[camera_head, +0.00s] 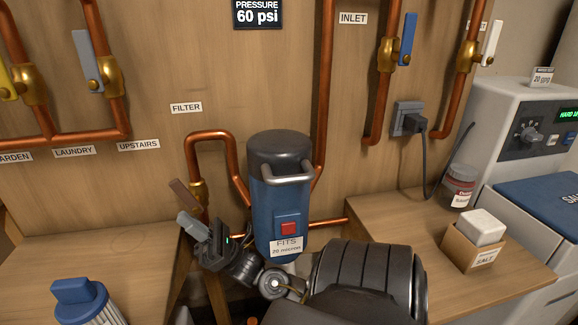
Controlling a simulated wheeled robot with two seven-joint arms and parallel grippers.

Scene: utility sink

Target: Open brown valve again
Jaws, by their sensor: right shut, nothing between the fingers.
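The brown valve handle (183,192) sits on a brass valve body (198,191) on the copper pipe left of the blue filter housing (277,200). The handle is tilted, running from upper left to lower right. My right gripper (187,221) is shut and empty, just below the handle's lower end. I cannot tell whether its fingertips touch the handle. Its wrist partly hides the pipe below the valve. My left gripper is not in view.
Other valves have yellow (5,84), grey (87,60), blue (408,38) and white (491,42) handles. A pleated filter cartridge (85,301) stands front left. A jar (459,187) and a salt box (473,248) stand on the right counter. The left counter's middle is clear.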

